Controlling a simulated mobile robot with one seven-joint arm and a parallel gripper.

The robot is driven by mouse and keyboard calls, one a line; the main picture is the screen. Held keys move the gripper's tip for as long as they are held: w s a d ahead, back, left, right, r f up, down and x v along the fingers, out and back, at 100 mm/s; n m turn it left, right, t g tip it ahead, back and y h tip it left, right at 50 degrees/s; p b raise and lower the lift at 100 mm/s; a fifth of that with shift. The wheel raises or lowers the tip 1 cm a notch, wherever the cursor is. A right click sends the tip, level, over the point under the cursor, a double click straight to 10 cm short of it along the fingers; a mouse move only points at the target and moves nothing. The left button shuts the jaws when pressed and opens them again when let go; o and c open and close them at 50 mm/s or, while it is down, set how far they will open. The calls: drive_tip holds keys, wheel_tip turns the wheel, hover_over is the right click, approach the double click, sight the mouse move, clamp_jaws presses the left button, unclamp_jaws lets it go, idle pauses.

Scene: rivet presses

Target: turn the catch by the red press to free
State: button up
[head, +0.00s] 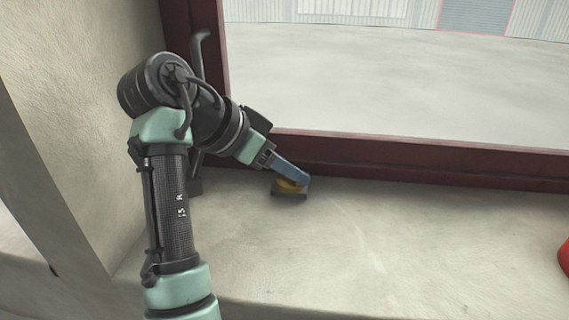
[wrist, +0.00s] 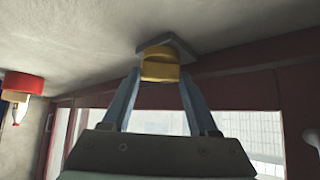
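The catch is a yellow knob (head: 287,186) on a grey square base plate (head: 289,194), set on the pale ledge below the dark red window frame. The yellow knob also shows in the wrist view (wrist: 160,66), with its grey plate (wrist: 176,44) beyond it. My gripper (head: 297,180) has its two blue fingers on either side of the knob, and they seem to touch it in the wrist view (wrist: 160,76). The fingers hide part of the knob in the head view. No marking of the catch's position can be read.
A red thing, likely the red press (wrist: 22,84), hangs at the left of the wrist view. A red shape (head: 564,258) is cut off at the head view's right edge. The window frame (head: 400,155) runs close behind the catch.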

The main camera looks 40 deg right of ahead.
drive_tip(key=c, duration=0.5)
drive_tip(key=shift+n, duration=0.3)
drive_tip(key=n+t+b, duration=0.2)
drive_tip(key=n+t, duration=0.1)
drive_tip(key=shift+s, duration=0.2)
drive_tip(key=shift+s+d+n+t+y, duration=0.1)
drive_tip(key=shift+n+t+y, duration=0.45)
drive_tip(key=shift+n+t, duration=0.55)
drive_tip(key=shift+s+d+n+t+y, duration=0.1)
drive_tip(key=shift+n+t+y, duration=0.5)
drive_tip(key=shift+n, duration=0.9)
drive_tip(key=shift+a, duration=0.1)
drive_tip(key=o, duration=1.4)
drive_tip(key=shift+c, duration=0.2)
drive_tip(key=shift+r, duration=0.1)
